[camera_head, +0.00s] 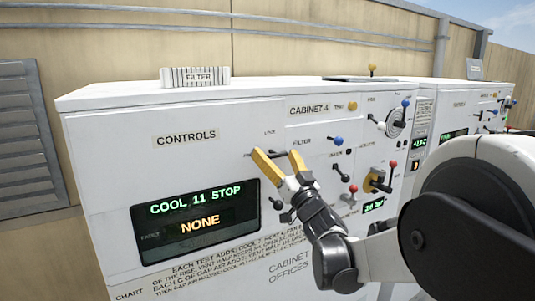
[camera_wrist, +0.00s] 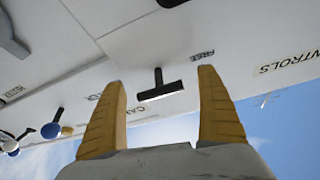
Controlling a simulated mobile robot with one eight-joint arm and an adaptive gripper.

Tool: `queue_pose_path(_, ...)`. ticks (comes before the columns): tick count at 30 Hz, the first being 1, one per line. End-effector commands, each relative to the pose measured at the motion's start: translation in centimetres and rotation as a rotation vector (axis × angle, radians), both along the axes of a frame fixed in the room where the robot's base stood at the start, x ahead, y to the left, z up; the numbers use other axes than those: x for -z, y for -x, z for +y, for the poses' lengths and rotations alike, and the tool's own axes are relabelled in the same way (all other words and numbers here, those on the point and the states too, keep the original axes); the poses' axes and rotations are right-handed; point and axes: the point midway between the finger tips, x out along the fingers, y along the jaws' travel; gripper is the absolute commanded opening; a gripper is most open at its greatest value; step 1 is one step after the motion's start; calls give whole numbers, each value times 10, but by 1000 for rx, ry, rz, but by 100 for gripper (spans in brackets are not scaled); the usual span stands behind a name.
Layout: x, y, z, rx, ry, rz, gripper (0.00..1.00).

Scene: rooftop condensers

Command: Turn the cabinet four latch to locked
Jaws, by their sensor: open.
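Cabinet four (camera_head: 92,165) is the near white cabinet, with its "CABINET 4" label on the upper front. The latch, a small black T-shaped handle (camera_wrist: 160,92), stands out from the panel in the wrist view. A "FREE" label (camera_wrist: 202,54) is on one side of it; a partly hidden label is on the other. My gripper (camera_head: 276,154) is open at the panel, its yellow fingers spread on either side of the handle. In the wrist view the fingers (camera_wrist: 162,76) flank the handle with gaps on both sides. In the head view the handle is small and partly hidden.
A lit display (camera_head: 195,222) reads "COOL 11 STOP" and "NONE". Knobs and levers crowd the panel to the right, including a blue knob (camera_head: 338,141) and a red-tipped lever (camera_head: 353,188). A filter (camera_head: 195,77) stands on top. A second cabinet (camera_head: 460,130) is beyond.

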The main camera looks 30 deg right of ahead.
Motion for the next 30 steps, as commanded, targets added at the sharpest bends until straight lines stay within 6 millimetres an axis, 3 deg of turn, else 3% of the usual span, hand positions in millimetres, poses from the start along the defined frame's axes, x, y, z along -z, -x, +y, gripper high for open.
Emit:
queue_pose_path(8, -1, -2, 0, 1, 0, 0, 86)
queue_pose_path(9, -1, -2, 0, 1, 0, 0, 80)
queue_pose_path(15, -1, -2, 0, 1, 0, 0, 24)
queue_pose_path(19, -1, -2, 0, 0, 0, 0, 18)
queue_pose_path(23, -1, -2, 0, 1, 0, 0, 0)
queue_pose_path(30, -1, -2, -1, 1, -1, -1, 0)
